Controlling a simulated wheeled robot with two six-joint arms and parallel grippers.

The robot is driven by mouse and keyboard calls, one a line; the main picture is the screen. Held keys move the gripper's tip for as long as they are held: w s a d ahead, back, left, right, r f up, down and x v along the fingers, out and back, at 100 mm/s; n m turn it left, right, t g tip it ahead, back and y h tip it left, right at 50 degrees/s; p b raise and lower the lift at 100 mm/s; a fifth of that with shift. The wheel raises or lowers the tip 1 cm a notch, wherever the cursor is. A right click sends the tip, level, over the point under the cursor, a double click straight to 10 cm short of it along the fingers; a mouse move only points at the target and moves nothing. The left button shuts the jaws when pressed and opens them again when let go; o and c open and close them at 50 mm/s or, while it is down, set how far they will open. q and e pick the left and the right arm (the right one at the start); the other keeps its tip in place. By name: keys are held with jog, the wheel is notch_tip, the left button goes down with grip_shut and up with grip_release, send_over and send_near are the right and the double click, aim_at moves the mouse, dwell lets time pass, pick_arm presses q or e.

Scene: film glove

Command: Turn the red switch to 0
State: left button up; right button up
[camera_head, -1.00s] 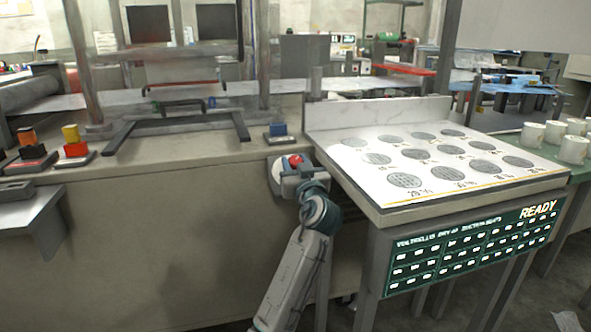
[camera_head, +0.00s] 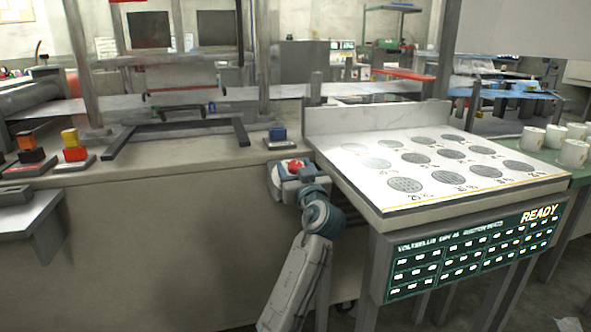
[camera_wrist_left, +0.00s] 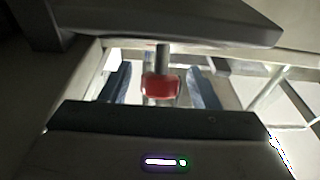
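The red switch (camera_head: 293,163) shows as a small red patch at my left gripper, beside the left edge of the white panel table. In the left wrist view the red switch (camera_wrist_left: 160,87) is a red block at the end of a grey shaft. My left gripper (camera_wrist_left: 160,70) is open, with its two bluish fingers spread on either side of the red block. A gap shows between the block and each finger. In the head view the left gripper (camera_head: 292,172) largely hides the switch and its mount. The 0 mark cannot be seen. My right gripper is not in view.
The white panel table (camera_head: 440,190) stands close to the right of my left gripper. A blue switch (camera_head: 278,132) sits just behind it on the bench. A yellow-and-red switch (camera_head: 73,145) and an orange-and-black one (camera_head: 30,148) stand at the left. White cups (camera_head: 573,152) are far right.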

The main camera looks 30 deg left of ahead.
pick_arm(q)
jog(key=v, duration=1)
jog(key=shift+s+d, duration=0.25)
jog(key=shift+d, duration=0.05)
